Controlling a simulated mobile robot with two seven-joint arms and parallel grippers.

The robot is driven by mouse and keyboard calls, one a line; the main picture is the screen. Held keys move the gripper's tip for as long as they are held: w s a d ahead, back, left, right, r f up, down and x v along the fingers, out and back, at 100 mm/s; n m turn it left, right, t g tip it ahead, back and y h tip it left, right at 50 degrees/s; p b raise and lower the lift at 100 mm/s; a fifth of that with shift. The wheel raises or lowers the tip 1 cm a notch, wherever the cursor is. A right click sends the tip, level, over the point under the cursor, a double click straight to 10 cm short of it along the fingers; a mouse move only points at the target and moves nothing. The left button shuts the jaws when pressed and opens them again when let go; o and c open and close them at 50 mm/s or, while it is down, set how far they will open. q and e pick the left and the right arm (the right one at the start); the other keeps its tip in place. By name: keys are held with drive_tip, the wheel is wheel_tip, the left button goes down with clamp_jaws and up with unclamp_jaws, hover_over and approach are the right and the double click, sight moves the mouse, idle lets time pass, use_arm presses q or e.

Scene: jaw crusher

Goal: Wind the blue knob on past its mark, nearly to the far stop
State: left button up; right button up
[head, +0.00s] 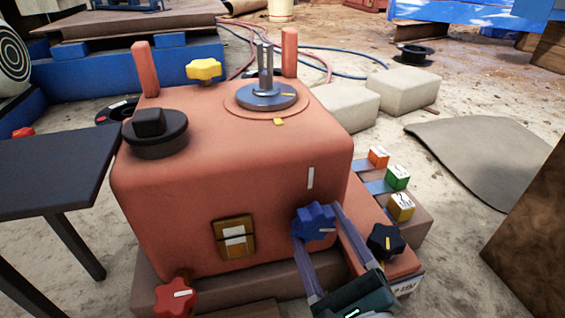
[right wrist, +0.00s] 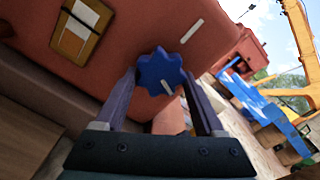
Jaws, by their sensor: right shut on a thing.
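The blue knob (head: 314,222) is a lobed star shape on the front face of the red machine body (head: 215,190), near its right corner. It also shows in the right wrist view (right wrist: 158,70). My right gripper (head: 317,219) has one finger on each side of the knob and is shut on it. The knob's short white pointer line points right and a little down in the head view. The white mark (head: 310,178) is a bar on the body above the knob; it also shows in the right wrist view (right wrist: 191,31). My left gripper is not in view.
A black knob (head: 386,241) sits close to the right of my gripper, and a red knob (head: 176,296) is low at the left. Numbered blocks (head: 397,177) stand at the right.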

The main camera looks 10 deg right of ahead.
drive_tip(key=shift+m, duration=0.5)
drive_tip(key=o, duration=1.3)
drive_tip(key=shift+o, duration=0.2)
drive_tip(key=shift+s, duration=0.35)
drive_tip(key=s+p, duration=0.2)
drive_tip(key=s, duration=0.7)
drive_tip(key=shift+s+p, duration=0.15)
drive_tip(key=shift+p, duration=0.15)
drive_tip(key=shift+d, duration=0.1)
